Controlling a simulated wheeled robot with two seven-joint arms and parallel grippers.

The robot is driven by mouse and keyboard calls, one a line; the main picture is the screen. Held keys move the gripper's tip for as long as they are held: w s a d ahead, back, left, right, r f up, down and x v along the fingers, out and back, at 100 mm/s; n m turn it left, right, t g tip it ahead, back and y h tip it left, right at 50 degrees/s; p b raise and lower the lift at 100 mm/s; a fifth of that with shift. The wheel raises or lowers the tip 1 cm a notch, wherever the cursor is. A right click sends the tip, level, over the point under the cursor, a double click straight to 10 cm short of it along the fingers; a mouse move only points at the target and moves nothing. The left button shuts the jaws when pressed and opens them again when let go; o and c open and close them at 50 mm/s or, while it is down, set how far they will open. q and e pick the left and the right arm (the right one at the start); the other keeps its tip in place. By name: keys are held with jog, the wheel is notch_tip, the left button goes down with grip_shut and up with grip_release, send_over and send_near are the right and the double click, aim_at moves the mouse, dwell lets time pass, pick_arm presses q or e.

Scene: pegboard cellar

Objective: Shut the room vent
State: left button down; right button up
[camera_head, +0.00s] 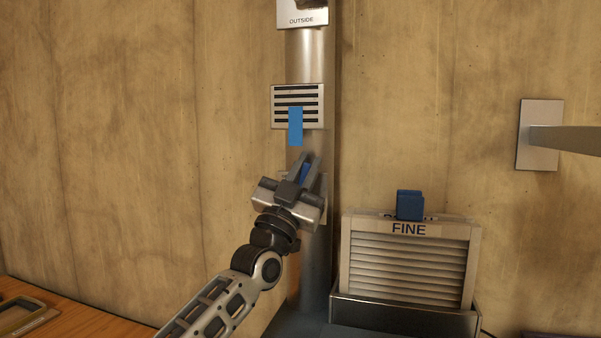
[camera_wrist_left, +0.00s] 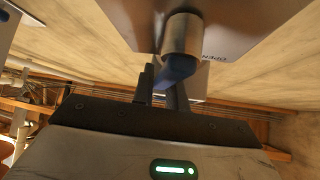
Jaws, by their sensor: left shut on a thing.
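A slatted vent (camera_head: 298,92) sits on the upright metal duct (camera_head: 309,58), with dark gaps between its slats. A blue tab (camera_head: 296,127) hangs over its lower front. Below it, my left gripper (camera_head: 307,168) is at a plate on the duct, shut on a blue handle (camera_head: 305,173). The fingers hide part of the handle. My right gripper is out of view.
An "OUTSIDE" plate (camera_head: 302,14) is at the duct's top. A "FINE" filter (camera_head: 408,262) with a blue grip (camera_head: 410,205) stands in a metal holder (camera_head: 405,318) at right. A wall plate with a bar (camera_head: 540,137) is at far right. A wooden surface (camera_head: 85,322) is at lower left.

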pick_arm(q)
jog(key=shift+s+d+f+m+g+h+b, duration=0.15)
jog(key=shift+d+m+g+h, duration=0.15)
jog(key=shift+m+g+h, duration=0.6)
jog(key=shift+d+f+m+g+h+b, duration=0.1)
jog(key=shift+d+f+m+g+h, duration=0.3)
jog(key=shift+m+g, duration=0.9)
jog(key=shift+s+d+r+m+g+h+b, duration=0.15)
jog(key=shift+m+g+h, duration=0.55)
jog(key=shift+m, duration=0.9)
jog(key=shift+d+f, duration=0.1)
jog(key=shift+f, duration=0.05)
jog(key=c, duration=1.4)
grip_release()
jog(key=b+v, duration=0.3)
jog(key=v, duration=1.3)
jog(key=shift+b, duration=0.3)
jog(key=shift+w+f, duration=0.1)
